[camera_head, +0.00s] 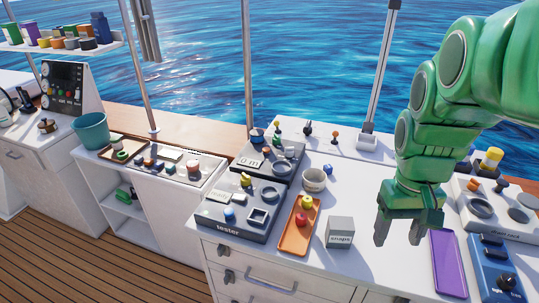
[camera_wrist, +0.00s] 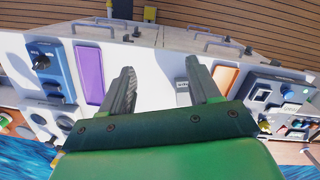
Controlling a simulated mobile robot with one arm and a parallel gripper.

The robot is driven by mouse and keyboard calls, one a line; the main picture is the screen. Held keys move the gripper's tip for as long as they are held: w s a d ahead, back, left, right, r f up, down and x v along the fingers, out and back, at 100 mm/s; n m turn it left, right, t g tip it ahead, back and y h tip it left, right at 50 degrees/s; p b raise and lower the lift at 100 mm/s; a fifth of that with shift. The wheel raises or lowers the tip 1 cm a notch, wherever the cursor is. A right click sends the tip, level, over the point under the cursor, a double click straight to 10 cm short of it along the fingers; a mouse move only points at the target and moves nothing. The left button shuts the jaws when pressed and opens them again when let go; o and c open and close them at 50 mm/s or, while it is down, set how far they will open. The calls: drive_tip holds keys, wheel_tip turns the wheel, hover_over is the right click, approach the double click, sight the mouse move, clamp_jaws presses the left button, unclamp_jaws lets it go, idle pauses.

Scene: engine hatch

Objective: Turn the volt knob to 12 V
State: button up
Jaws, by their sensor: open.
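A dark grey box lettered "tester" (camera_head: 232,232) stands on the white counter, left of my gripper. It carries a yellow knob (camera_head: 245,180), a blue knob (camera_head: 229,215), a small display and square and round openings. I cannot read which knob is the volt knob or where it points. A similar dark panel (camera_head: 268,160) with a display stands behind it. My gripper (camera_head: 404,232) points down over the counter, open and empty, well right of the tester and apart from it. In the wrist view its two fingers (camera_wrist: 161,72) are spread, and the tester (camera_wrist: 262,92) shows at the right.
A purple tray (camera_head: 449,265) and blue device (camera_head: 492,262) stand right. Counter shows bare around the grey box.

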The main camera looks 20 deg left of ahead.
drive_tip(key=w+a+n, duration=0.3)
drive_tip(key=w+a, duration=0.6)
drive_tip(key=w, duration=0.3)
drive_tip(key=n+t, duration=0.2)
drive_tip(key=n, duration=0.6)
hover_over(245, 175)
drive_tip(key=f, duration=0.9)
drive_tip(key=shift+s+d+f, duration=0.2)
drive_tip(key=shift+f, duration=0.05)
drive_tip(key=shift+a+f, duration=0.25)
drive_tip(key=shift+w+d+f, duration=0.1)
drive_tip(key=shift+w+f, duration=0.05)
drive_tip(key=shift+f, duration=3.55)
drive_tip(key=shift+c, duration=0.3)
